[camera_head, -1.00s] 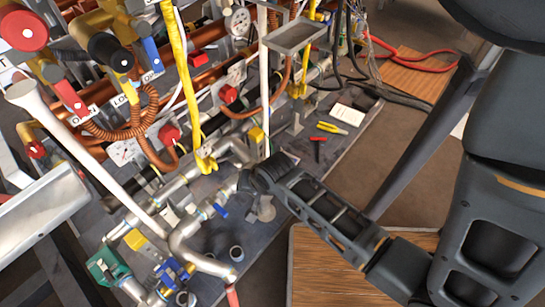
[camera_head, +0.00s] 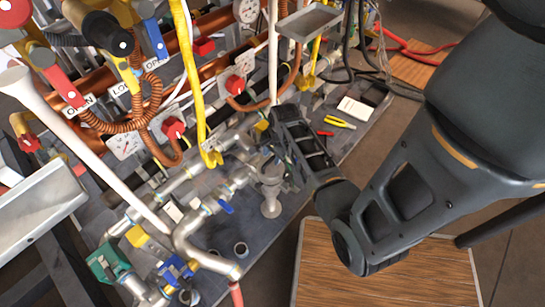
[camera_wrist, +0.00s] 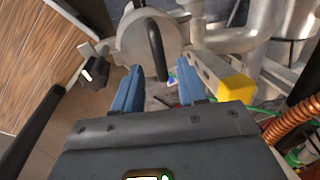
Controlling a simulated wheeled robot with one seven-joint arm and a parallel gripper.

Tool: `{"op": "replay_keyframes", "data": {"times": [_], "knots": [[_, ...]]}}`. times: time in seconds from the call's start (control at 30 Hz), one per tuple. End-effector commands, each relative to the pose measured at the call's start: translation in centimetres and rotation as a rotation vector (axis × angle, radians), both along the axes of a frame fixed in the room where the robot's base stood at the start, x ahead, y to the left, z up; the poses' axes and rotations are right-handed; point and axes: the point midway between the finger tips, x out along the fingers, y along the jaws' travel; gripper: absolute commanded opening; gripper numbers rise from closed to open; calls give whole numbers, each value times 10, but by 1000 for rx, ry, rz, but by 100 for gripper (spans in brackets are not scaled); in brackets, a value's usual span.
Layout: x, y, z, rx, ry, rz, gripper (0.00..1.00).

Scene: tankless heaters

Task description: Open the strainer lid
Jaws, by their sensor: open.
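My gripper (camera_wrist: 158,72) is open, with its two blue fingers apart in the wrist view. Just ahead of the fingers is a round metal disc (camera_wrist: 131,38), which looks like the strainer lid. A dark curved handle (camera_wrist: 155,48) crosses its face and lines up with the gap between the fingers. I cannot tell whether the fingers touch it. In the head view a silver fitting (camera_head: 271,192), perhaps the strainer body, stands below my gripper on the grey bench (camera_head: 250,245). My arm hides the fingertips and lid there.
Silver pipes (camera_head: 190,235) with a blue valve handle (camera_head: 226,206) lie left of the fitting. Pliers (camera_head: 340,122) lie behind my arm. A wooden board (camera_head: 375,265) is in front, right of the bench.

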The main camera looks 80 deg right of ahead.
Motion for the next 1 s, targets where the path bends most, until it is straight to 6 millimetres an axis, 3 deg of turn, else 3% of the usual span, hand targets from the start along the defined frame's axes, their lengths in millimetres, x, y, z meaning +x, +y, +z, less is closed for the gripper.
{"op": "replay_keyframes", "data": {"times": [0.13,0.43,0.87,1.0], "knots": [[2,-2,-11,-1,0,0,41],[2,-2,-13,-2,0,1,41],[2,-1,-13,-2,0,1,1],[2,-1,-13,-1,1,1,0]]}}
